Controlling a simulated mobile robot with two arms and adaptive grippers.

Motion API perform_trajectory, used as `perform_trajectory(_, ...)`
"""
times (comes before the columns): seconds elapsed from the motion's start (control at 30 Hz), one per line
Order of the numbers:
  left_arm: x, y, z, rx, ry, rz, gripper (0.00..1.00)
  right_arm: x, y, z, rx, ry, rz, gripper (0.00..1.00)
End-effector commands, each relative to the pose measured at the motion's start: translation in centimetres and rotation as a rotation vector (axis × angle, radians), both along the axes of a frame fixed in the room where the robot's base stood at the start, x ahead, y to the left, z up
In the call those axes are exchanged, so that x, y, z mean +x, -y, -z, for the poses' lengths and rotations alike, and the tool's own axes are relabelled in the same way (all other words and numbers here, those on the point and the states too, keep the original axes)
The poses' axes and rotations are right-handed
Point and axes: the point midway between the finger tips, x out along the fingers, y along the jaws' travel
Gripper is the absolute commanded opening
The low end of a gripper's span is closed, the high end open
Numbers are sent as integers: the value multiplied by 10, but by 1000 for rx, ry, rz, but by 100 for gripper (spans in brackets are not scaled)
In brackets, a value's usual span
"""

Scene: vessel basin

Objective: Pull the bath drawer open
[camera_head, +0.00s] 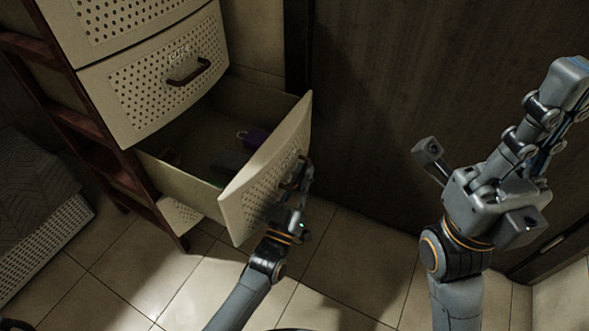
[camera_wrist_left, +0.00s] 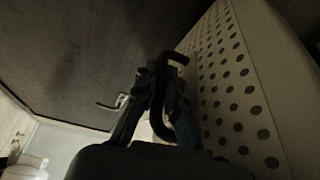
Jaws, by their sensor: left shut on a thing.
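The bath drawer (camera_head: 240,208) is a cream drawer with a perforated front, and it stands well out of its cabinet, so its inside shows. My left gripper (camera_head: 302,178) is at the outer face of the drawer front, shut on the drawer's dark handle. The left wrist view shows the fingers (camera_wrist_left: 160,85) around the dark curved handle (camera_wrist_left: 179,58), beside the perforated front (camera_wrist_left: 235,85). The handle is partly hidden by the fingers. My right gripper (camera_head: 545,115) is raised at the right, away from the drawer; its finger gap is unclear.
Another perforated drawer (camera_head: 160,82) with a dark handle is closed above. A purple item (camera_head: 256,138) lies inside the open drawer. A dark red ladder-like frame (camera_head: 105,150) stands at the left, and a dark panel (camera_head: 390,90) rises behind. Tiled floor (camera_head: 335,262) is clear in front.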

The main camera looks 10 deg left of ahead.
Motion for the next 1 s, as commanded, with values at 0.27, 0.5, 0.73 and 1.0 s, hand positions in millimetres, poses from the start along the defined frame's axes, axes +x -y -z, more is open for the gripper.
perform_trajectory(0.27, -1, 1, 2, 1, -2, 0, 0, 0, 0, 1, 0, -1, 0, 0)
perform_trajectory(0.5, -1, 1, 1, 1, -2, 0, 34, 0, 0, 1, -1, -2, -1, 0)
perform_trajectory(0.73, -1, 1, 1, 0, -1, 0, 34, 1, 0, 0, -1, -3, 0, 0)
perform_trajectory(1.0, -29, -6, 14, 1, -5, 0, 34, 1, 0, 0, -1, -2, 0, 0)
